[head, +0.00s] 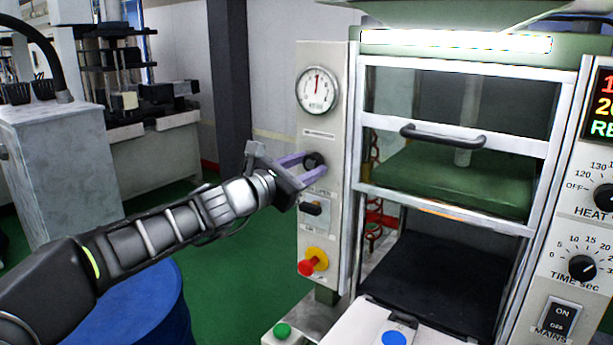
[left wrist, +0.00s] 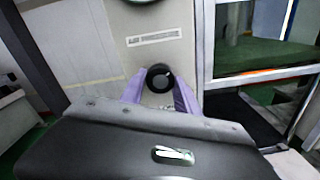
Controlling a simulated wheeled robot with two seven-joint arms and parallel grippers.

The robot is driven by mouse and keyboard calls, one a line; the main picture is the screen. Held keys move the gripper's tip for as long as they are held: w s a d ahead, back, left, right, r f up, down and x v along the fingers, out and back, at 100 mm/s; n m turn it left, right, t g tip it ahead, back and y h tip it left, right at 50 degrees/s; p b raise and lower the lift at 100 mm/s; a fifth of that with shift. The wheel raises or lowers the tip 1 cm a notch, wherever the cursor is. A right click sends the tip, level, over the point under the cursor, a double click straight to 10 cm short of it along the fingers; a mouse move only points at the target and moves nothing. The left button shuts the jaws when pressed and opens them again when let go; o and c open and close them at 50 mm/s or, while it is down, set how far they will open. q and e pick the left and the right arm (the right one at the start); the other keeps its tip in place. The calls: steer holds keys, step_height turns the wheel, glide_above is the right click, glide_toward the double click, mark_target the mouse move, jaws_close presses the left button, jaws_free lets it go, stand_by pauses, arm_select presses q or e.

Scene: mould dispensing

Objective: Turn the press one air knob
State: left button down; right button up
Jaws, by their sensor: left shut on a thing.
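The air knob (head: 314,160) is a round black knob on the press's pale left panel, below the white dial gauge (head: 317,90). My left gripper (head: 308,166) has its two purple fingers at the knob, one on each side, shut on it. In the left wrist view the black knob (left wrist: 159,77) sits between the purple fingertips (left wrist: 158,92), with a label strip above it. My right gripper is in neither view.
Below the knob are a black switch (head: 312,208) and a red and yellow knob (head: 313,262). The press window with its handle (head: 443,135) is to the right. A blue drum (head: 140,310) stands at lower left. Green floor lies between.

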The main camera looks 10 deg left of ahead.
arm_select(q)
steer(key=shift+m+b, duration=0.6)
steer(key=shift+m, duration=0.5)
steer(key=c, duration=0.9)
jaws_free()
steer(key=b+v, duration=0.1)
steer(key=v, duration=0.7)
steer(key=shift+w, duration=0.1)
